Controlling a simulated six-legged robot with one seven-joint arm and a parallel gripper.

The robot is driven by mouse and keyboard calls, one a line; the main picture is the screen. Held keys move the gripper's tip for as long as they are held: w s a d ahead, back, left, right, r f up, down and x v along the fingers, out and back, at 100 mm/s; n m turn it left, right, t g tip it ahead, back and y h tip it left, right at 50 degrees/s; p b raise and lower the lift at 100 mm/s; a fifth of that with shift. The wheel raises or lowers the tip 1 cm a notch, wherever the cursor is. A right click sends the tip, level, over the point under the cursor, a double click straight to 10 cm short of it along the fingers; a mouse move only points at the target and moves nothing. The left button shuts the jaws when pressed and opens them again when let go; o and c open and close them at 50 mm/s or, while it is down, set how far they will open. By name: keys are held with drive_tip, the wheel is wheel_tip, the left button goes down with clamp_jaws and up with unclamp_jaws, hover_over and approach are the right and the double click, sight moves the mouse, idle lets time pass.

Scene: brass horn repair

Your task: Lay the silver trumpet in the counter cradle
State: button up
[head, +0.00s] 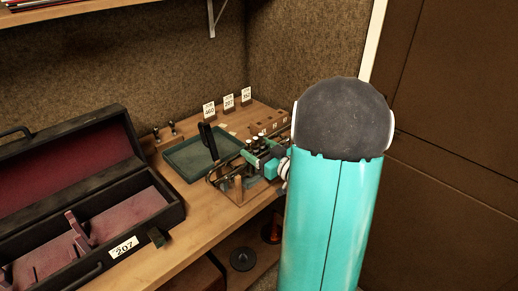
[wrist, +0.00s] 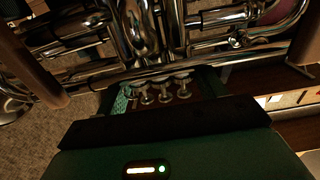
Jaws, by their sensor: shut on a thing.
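The silver trumpet (wrist: 150,72) fills the top of the wrist view, its shiny tubes running across and its valve caps pointing toward my palm. In the head view the trumpet (head: 232,176) shows small and dark, low over the counter just right of the green tray. My gripper (head: 268,163) is shut on it around the valve section; the fingertips are mostly hidden. Wooden posts, which look like the cradle's (wrist: 306,42), stand at both sides of the trumpet; one post (head: 238,188) also shows in the head view. I cannot tell whether the trumpet touches them.
An open dark case (head: 150,150) with red lining and a 207 tag (head: 123,247) takes up the counter's left. A green tray (head: 185,162) lies behind the trumpet. Several number cards (head: 228,102) stand at the back. My teal arm hides the right side.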

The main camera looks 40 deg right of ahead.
drive_tip(key=shift+f, duration=0.2)
idle(0.3)
drive_tip(key=o, duration=1.4)
drive_tip(key=shift+f, duration=0.15)
drive_tip(key=s, duration=1.4)
drive_tip(key=shift+d, duration=0.2)
drive_tip(key=shift+w, duration=0.15)
